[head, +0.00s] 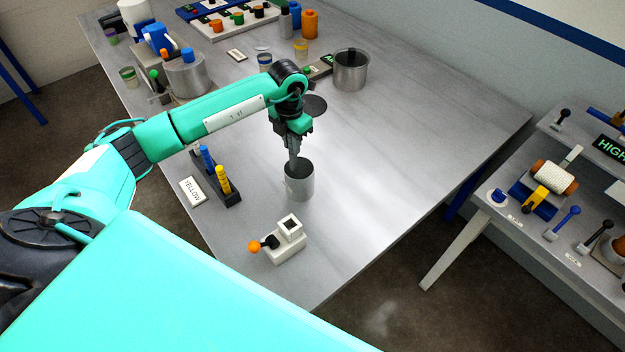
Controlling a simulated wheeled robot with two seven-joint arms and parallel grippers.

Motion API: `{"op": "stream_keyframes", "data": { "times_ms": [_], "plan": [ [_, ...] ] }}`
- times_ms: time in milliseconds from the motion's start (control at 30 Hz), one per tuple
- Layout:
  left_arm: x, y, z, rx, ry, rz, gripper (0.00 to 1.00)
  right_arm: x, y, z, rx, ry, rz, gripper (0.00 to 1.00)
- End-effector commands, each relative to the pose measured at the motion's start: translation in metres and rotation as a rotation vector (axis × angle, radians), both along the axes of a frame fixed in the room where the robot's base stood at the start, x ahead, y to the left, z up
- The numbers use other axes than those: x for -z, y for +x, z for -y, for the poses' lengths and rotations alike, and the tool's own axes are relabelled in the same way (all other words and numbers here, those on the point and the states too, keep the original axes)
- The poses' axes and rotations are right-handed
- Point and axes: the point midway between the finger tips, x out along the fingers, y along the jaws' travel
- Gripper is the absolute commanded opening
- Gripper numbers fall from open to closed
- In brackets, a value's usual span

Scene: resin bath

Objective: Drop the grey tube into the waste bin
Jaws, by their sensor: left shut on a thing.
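My left gripper (293,150) points down over a grey open-topped cylinder, which looks like the waste bin (300,187). The gripper is shut on a thin grey piece, which looks like the grey tube (294,160). The tube is small and mostly hidden by the fingers. Its lower end appears at or just above the bin's dark opening; I cannot tell whether it is inside the rim. The bin stands upright on the grey table (400,160). My right gripper is not in view.
A rack with blue and yellow tubes (222,180) stands left of the bin, by a YELLOW label (193,191). A device with an orange-knobbed lever (285,243) stands in front. A metal pot (350,70) stands behind. The table right of the bin is clear.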

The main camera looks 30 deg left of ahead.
Motion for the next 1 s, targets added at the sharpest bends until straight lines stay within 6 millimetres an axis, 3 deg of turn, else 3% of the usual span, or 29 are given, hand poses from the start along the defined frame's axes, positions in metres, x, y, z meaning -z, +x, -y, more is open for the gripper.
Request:
{"op": "stream_keyframes", "data": {
  "times_ms": [367, 800, 1000],
  "plan": [
    [0.016, -0.002, -0.01, -0.009, -0.002, 0.0, 0.0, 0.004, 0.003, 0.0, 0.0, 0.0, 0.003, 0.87],
    [0.063, -0.002, -0.01, -0.009, -0.002, 0.0, 0.0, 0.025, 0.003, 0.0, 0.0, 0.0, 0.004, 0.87],
    [0.065, -0.002, -0.01, -0.009, -0.001, 0.001, 0.0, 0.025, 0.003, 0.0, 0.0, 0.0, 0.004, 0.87]
  ]
}}
